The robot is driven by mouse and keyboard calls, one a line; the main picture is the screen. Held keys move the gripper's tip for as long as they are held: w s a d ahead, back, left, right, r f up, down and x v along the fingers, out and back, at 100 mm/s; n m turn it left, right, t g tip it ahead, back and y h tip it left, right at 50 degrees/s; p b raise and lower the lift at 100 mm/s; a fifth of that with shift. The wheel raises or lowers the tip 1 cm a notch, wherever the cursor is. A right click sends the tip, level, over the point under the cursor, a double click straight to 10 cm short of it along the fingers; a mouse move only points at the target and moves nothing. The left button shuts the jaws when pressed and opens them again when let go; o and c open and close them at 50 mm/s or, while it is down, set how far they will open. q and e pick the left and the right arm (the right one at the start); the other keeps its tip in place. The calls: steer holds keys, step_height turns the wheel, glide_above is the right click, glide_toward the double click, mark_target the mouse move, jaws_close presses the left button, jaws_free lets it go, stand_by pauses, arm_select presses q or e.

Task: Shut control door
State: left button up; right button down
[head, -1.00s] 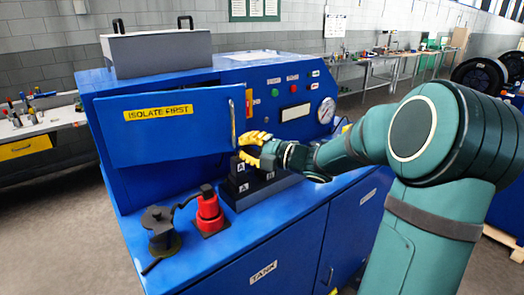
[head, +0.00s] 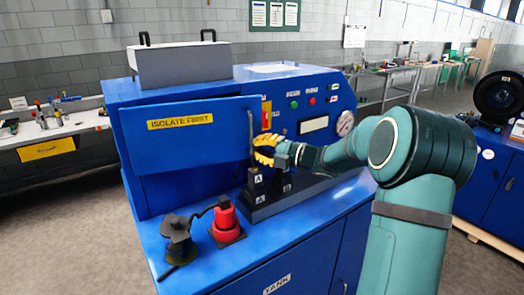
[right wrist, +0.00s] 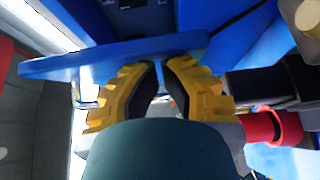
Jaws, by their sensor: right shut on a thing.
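The control door (head: 190,140) is a blue panel with a yellow "ISOLATE FIRST" label (head: 180,122) and a metal handle (head: 250,128) near its right edge. It stands swung out in front of the blue machine. My right gripper (head: 264,156) has yellow fingers at the door's lower right edge, just below the handle. In the right wrist view its fingers (right wrist: 162,64) come together at the blue door (right wrist: 110,58), seen nearly edge-on. They are shut on the door's edge; the exact contact is partly hidden. My left gripper is not in view.
Black blocks marked A (head: 258,184) stand just below the gripper. A red device (head: 226,222) and a black one (head: 179,238) stand on the blue ledge below the door. A grey box (head: 180,62) sits on top. A gauge (head: 345,122) is on the sloped panel.

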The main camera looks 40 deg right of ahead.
steer(key=w+d+p, duration=0.1)
steer(key=w+d, duration=0.1)
steer(key=w, duration=0.7)
steer(key=shift+d+y, duration=0.3)
steer(key=shift+d, duration=0.1)
steer(key=shift+w, duration=0.1)
